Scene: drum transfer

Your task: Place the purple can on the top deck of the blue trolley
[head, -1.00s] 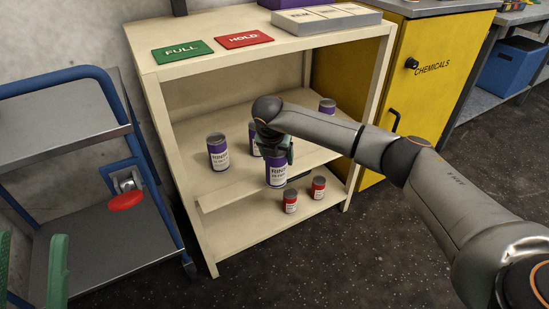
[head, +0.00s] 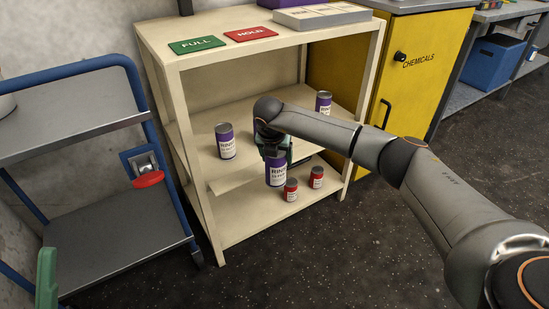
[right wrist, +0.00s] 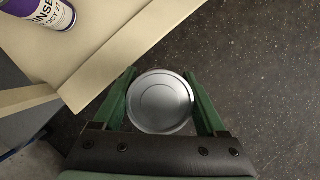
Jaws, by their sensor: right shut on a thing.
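My right gripper (head: 276,158) is shut on the purple can (head: 277,172), which hangs upright in front of the shelf's middle board. The right wrist view shows the can's grey metal lid (right wrist: 160,102) between the two green fingers. In the right wrist view, dark floor shows around the can, clear of the shelf edge. The blue trolley (head: 135,75) stands at the left. Its grey top deck (head: 70,112) is mostly bare. Green finger-like part of my left gripper (head: 46,279) shows at the lower left; only one finger is visible.
The cream shelf (head: 215,225) holds other purple cans, one at the left (head: 225,142) and one at the right (head: 323,103). Two small red cans (head: 290,189) stand on its lower board. A pale round object (head: 5,105) sits at the trolley deck's left edge. A yellow cabinet (head: 425,60) stands right.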

